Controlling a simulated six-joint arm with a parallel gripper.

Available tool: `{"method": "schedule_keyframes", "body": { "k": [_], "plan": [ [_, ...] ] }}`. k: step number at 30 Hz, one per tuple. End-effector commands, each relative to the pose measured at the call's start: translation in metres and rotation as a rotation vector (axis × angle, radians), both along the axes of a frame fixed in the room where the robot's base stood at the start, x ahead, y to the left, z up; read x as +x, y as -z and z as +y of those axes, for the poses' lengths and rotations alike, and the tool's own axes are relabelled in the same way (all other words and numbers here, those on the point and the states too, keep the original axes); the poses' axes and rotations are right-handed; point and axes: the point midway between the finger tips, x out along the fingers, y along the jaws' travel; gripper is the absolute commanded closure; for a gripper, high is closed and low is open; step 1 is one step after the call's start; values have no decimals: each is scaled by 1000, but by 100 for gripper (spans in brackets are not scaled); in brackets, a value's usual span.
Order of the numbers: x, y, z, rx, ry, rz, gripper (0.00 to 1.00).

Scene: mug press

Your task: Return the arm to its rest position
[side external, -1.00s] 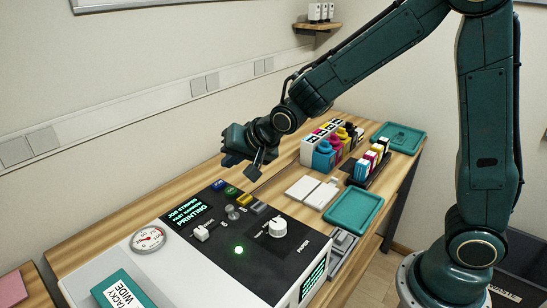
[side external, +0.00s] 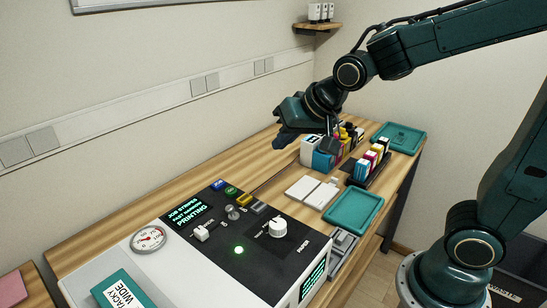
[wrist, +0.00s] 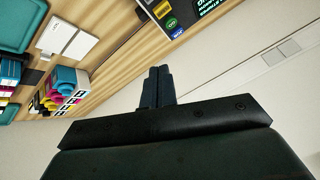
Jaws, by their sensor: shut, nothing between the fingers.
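My gripper (side external: 285,126) hangs in the air above the back of the wooden bench in the side external view, left of the ink bottles. In the wrist view its fingers (wrist: 157,84) are together with nothing between them. My arm is bent and reaches in from the right, clear of the bench. The press (side external: 254,262) stands at the front of the bench, with a lit green light and a screen reading "PRINTING". Part of its panel shows at the top of the wrist view (wrist: 176,14).
Several ink bottles (side external: 323,160) and a rack of small cartridges (side external: 376,157) stand behind a teal tray (side external: 353,208). Another teal tray (side external: 399,138) lies at the far end. White pads (side external: 303,188) lie mid-bench. A wall shelf (side external: 318,26) is at the back.

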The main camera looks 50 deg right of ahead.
Motion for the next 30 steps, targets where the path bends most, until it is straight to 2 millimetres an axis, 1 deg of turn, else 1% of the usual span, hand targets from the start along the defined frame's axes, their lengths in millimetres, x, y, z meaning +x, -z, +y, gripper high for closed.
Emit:
{"method": "schedule_keyframes", "body": {
  "k": [1,3,9,15,18,21,24,27,30],
  "plan": [
    [-12,-6,-4,-17,-17,4,100],
    [-29,-11,-8,-44,-47,20,100],
    [-79,-22,-18,-118,-133,66,100],
    [-129,-25,-26,-186,-223,111,100],
    [-151,-25,-28,-215,-265,132,100],
    [-168,-23,-30,-237,-301,148,100],
    [-179,-22,-30,-251,-323,161,100],
    [-184,-21,-31,-257,-334,167,100],
    [-185,-21,-31,-259,-339,170,100]
  ]
}}
